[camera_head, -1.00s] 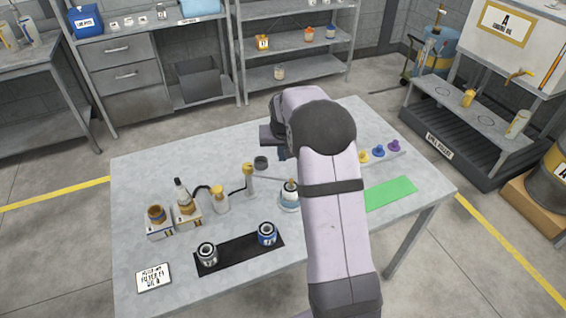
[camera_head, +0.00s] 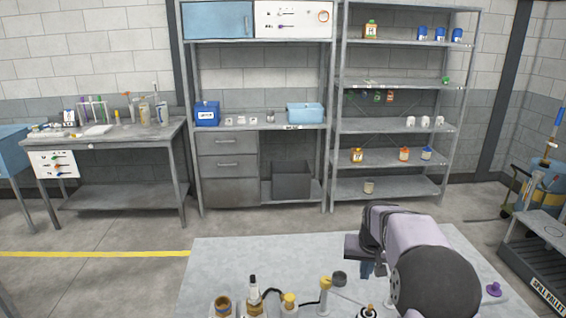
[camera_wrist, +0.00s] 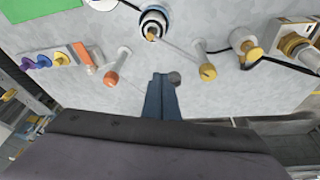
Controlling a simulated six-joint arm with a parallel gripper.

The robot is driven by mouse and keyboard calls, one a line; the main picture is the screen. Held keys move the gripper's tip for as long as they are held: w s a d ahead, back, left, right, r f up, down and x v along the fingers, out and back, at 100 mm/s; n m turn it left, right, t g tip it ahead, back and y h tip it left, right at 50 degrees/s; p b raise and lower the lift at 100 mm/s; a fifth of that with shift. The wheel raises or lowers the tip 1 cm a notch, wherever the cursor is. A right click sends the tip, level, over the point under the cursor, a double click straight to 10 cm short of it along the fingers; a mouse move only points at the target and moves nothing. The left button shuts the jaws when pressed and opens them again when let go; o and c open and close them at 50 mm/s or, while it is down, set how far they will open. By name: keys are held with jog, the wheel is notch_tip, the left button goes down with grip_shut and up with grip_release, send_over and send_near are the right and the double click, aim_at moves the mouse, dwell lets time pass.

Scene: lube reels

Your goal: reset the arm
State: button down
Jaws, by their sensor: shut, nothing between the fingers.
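My gripper (camera_wrist: 161,78) is shut and empty, its two blue-grey fingers together over the grey workbench. In the head view only a small part of my gripper (camera_head: 367,269) shows below my arm, over the workbench (camera_head: 225,262).
Near the fingers stand an orange-tipped item (camera_wrist: 111,79), a yellow-topped item (camera_wrist: 208,72) and a dark-ringed bottle (camera_wrist: 153,21). A green mat (camera_wrist: 40,8) lies upper left. Bottles (camera_head: 253,298) stand at the front. Shelves (camera_head: 390,128) stand behind the bench.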

jog(key=s+a+f+n+g+y, duration=0.1)
jog(key=s+a+f+g, duration=0.1)
jog(key=s+f, duration=0.45)
jog(key=s+a+f+g, duration=0.2)
jog(key=s+a+f, duration=0.1)
jog(key=s, duration=0.6)
jog(key=s+a+r+n, duration=0.1)
jog(key=s+a+r, duration=0.1)
jog(key=s, duration=0.5)
jog(key=s+a+r+n, duration=0.1)
jog(key=s+a, duration=0.4)
jog(key=s, duration=0.3)
jog(key=shift+a+r, duration=0.3)
jog(key=shift+r, duration=0.05)
